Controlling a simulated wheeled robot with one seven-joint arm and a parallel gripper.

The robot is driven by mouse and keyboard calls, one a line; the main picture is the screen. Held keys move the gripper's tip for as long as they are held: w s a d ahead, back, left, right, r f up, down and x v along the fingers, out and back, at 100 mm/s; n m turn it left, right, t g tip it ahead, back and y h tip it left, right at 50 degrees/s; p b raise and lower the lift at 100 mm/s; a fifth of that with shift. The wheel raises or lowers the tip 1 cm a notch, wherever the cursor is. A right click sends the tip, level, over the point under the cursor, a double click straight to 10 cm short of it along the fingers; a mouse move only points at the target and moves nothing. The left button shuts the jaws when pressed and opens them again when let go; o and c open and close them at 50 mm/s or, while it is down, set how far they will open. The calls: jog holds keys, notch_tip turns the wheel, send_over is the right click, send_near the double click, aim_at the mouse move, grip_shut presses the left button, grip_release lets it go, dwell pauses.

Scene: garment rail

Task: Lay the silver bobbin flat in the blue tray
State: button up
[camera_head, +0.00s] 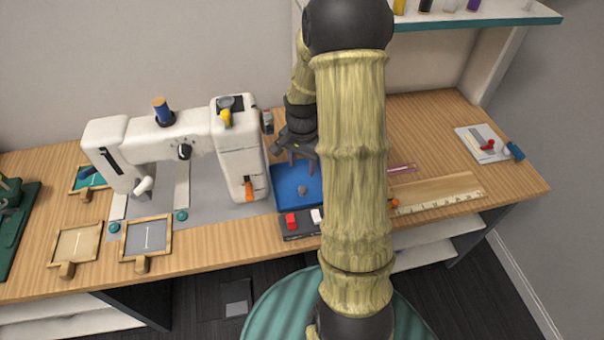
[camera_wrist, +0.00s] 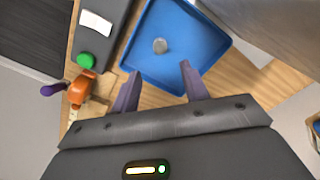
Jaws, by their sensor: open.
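The blue tray (camera_head: 289,181) lies on the table just right of the sewing machine; my arm hides part of its right side in the head view. The small silver bobbin (camera_head: 302,190) is inside the tray, and the wrist view (camera_wrist: 160,46) shows its round face up, apparently flat on the tray floor. My gripper (camera_head: 303,157) is above the tray's back part. In the wrist view its two fingers (camera_wrist: 160,84) are apart with nothing between them, and the bobbin is beyond the tips, clear of them.
The white sewing machine (camera_head: 238,150) stands close to the tray's left. A dark box with red and white switches (camera_head: 303,222) sits in front of the tray. A wooden ruler (camera_head: 440,199) lies to the right. A shelf (camera_head: 480,16) overhangs the back right.

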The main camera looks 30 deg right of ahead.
jog(key=shift+r, duration=0.8)
jog(key=s+a+r+n+t, duration=0.2)
jog(key=s+a+r+n, duration=0.5)
jog(key=s+a+n, duration=0.4)
jog(key=shift+s+a+n+t, duration=0.15)
jog(key=shift+a+n+t, duration=0.15)
jog(key=shift+a+n, duration=0.55)
jog(key=shift+a+m, duration=0.2)
jog(key=shift+m, duration=0.05)
